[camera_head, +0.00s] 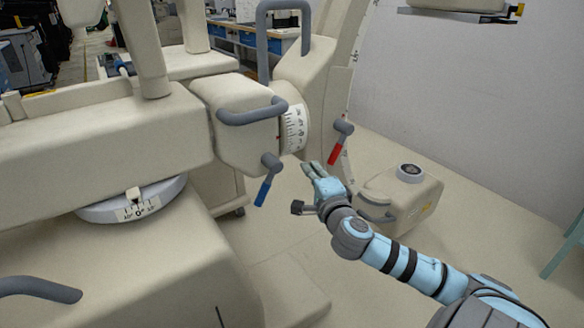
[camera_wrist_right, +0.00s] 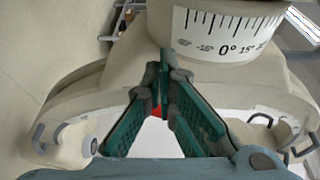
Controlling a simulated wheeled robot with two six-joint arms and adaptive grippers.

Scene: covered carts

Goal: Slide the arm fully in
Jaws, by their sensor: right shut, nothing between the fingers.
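The beige machine's horizontal arm (camera_head: 110,135) runs in from the left and ends in a block (camera_head: 235,150) with a grey loop handle (camera_head: 252,112). A white degree dial (camera_head: 294,130) joins this block to the large curved arm (camera_head: 325,75); the dial also shows close up in the wrist view (camera_wrist_right: 228,45). A blue lever (camera_head: 264,188) hangs below the block and a red lever (camera_head: 335,150) hangs right of the dial. My right gripper (camera_head: 310,168) is shut and empty, below the dial, between the two levers. My left gripper is out of view.
A beige box-like end unit (camera_head: 408,195) with a round cap stands behind my right gripper. The machine's base (camera_head: 150,265) fills the lower left, with a round scale (camera_head: 135,205) above it. A wall closes the right side; pale floor lies open at the lower middle.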

